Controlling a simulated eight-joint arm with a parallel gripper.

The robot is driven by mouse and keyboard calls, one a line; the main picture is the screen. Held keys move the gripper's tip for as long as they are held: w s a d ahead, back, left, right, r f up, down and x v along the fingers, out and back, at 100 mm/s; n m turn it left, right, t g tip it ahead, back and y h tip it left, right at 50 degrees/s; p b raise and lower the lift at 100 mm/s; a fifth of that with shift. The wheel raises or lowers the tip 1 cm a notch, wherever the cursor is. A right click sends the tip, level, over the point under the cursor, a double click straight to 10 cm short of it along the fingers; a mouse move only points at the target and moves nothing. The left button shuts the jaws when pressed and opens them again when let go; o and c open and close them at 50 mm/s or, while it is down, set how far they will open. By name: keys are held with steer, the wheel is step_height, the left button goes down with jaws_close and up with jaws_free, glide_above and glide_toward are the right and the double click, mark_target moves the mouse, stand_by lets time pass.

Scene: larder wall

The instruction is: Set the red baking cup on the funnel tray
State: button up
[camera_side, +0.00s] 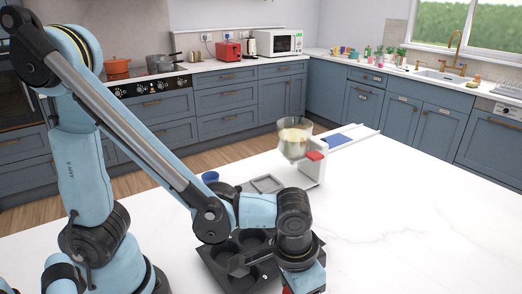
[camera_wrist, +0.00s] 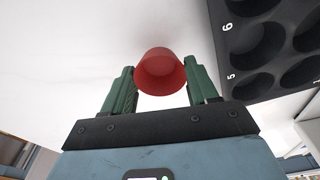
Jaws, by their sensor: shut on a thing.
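The red baking cup (camera_wrist: 160,72) is between the two green fingers of my gripper (camera_wrist: 161,84) in the wrist view, with a finger against each side. My gripper is shut on it, over a white surface. In the side view my wrist is low at the bottom edge beside the dark muffin tin, and a red sliver of the cup (camera_side: 286,290) shows there; the fingers are hidden. A clear funnel (camera_side: 295,138) with pale contents stands on a white stand with a red block, further back. A small grey tray (camera_side: 267,184) lies in front of it; I cannot tell whether this is the funnel tray.
The dark muffin tin (camera_side: 222,262) lies under my forearm; its numbered wells (camera_wrist: 262,45) fill the upper right of the wrist view. A blue cup (camera_side: 210,177) stands left of the grey tray. A blue patch (camera_side: 337,140) lies behind the funnel. The white counter (camera_side: 410,215) is clear at right.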

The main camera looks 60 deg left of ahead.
steer(key=s+d+r, duration=0.5)
steer(key=s+r, duration=0.3)
steer(key=s, duration=0.2)
steer(key=w+a+r+n, duration=0.2)
steer(key=w+a+n, duration=0.1)
steer(key=w, duration=0.7)
steer(key=shift+w+a, duration=0.4)
steer(key=shift+a, duration=0.35)
steer(key=w+a+n, duration=0.1)
steer(key=w+a, duration=0.2)
steer(key=w+a+n, duration=0.1)
steer(key=w+a, duration=0.2)
steer(key=w+a+r+n, duration=0.1)
steer(key=w+a, duration=0.2)
steer(key=shift+a+y, duration=0.2)
steer(key=shift+y, duration=0.1)
steer(key=w+a+n, duration=0.2)
steer(key=w+a, duration=0.3)
steer(key=a, duration=0.8)
steer(key=shift+n, duration=0.4)
glide_above(267, 184)
steer(key=f, duration=0.6)
steer(key=shift+s+d+f, duration=0.2)
steer(key=shift+s+d, duration=0.05)
steer(key=shift+d, duration=0.1)
steer(key=shift+a+f, duration=0.3)
steer(key=shift+a, duration=0.05)
steer(key=shift+f, duration=1.9)
steer(key=shift+f, duration=0.2)
